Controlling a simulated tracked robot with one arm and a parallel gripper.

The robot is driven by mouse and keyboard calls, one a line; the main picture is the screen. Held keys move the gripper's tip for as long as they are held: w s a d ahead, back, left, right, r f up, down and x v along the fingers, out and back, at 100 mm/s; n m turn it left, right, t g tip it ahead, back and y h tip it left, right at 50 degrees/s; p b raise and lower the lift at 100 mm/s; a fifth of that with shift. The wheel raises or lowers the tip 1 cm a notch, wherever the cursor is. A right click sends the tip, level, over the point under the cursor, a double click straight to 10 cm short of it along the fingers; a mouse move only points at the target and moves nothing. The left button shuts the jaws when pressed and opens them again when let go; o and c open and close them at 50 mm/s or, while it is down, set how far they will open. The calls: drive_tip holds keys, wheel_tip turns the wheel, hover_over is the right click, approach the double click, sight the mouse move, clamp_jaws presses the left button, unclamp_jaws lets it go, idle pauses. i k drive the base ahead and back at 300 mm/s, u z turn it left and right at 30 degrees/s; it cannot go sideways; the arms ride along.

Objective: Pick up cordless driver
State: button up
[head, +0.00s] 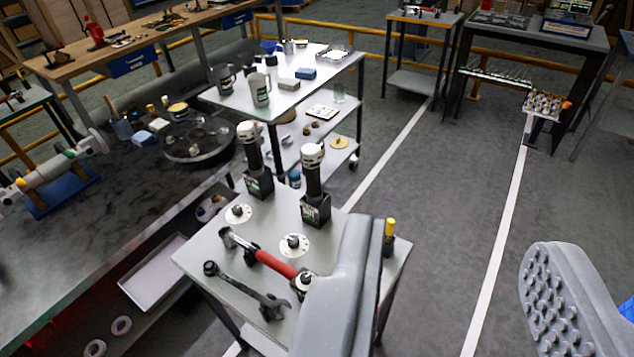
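Two upright tools with black block feet, dark grips and white heads stand on the small grey table (205,255); they look like cordless drivers. One cordless driver (313,185) is nearer; the other cordless driver (252,160) stands behind it to the left. My gripper (458,245) is open and empty, its two grey fingers wide apart. The left finger covers the right part of the small table in the picture; the right finger, with its studded pad, shows over the floor. Both drivers are left of the left finger and apart from it.
A red-handled tool (272,262), a dark wrench (245,290) and white discs (294,245) lie on the small table. A yellow-topped tool (389,232) stands at its right edge. A shelved cart (325,72) is behind. The floor (440,200) to the right is clear.

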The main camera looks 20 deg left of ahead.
sight(310, 153)
drive_tip(key=i, duration=1)
